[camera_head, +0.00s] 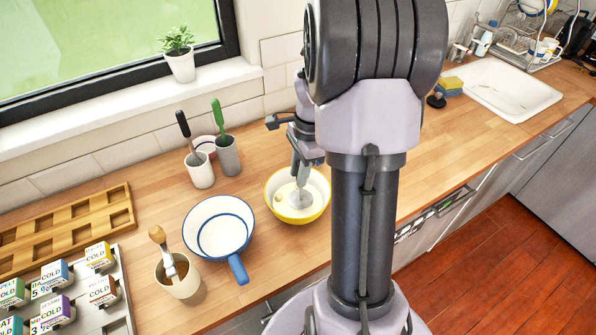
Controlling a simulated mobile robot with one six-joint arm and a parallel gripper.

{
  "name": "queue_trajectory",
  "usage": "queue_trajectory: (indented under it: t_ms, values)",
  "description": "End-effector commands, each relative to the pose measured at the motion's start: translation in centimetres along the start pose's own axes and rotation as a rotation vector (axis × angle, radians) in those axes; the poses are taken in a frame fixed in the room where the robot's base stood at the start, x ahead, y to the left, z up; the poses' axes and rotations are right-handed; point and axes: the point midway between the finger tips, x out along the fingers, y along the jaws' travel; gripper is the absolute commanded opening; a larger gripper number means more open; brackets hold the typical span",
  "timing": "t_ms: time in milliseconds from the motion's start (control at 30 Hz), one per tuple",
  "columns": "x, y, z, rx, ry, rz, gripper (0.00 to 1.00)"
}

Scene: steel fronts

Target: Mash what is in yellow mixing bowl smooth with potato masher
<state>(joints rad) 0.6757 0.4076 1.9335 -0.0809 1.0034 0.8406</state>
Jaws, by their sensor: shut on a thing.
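The yellow mixing bowl (284,214) stands on the wooden counter, just left of my arm's column. Pale content (287,192) shows inside it, with a small rounded lump at the left. The grey potato masher (298,176) reaches down into the bowl, with its round head low over or in the content; I cannot tell whether it touches. My gripper (303,152) is above the bowl, shut on the masher's upper part. Its fingers are partly hidden by the wrist and the handle.
A white pan with a blue handle (238,269) stands left of the bowl. Utensil crocks (201,173) are behind it, and a beige crock (178,286) is in front. A tray with small boxes (118,318) is at left.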

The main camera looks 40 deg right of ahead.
Motion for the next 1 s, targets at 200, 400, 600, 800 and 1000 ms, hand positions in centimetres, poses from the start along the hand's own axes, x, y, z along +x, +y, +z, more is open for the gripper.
queue_trajectory:
  t_ms: [200, 400, 600, 800, 1000]
  values:
    - [1.2, 0.0, -0.2, 0.000, 0.000, 0.000, 0.00]
    - [2.0, 0.0, -0.3, 0.001, 0.000, 0.000, 0.00]
    - [2.9, 0.0, -0.4, 0.001, 0.000, 0.000, 0.00]
    - [3.3, 0.0, -0.5, 0.001, 0.000, 0.000, 0.00]
    - [3.2, 0.0, -0.5, 0.001, 0.000, -0.001, 0.00]
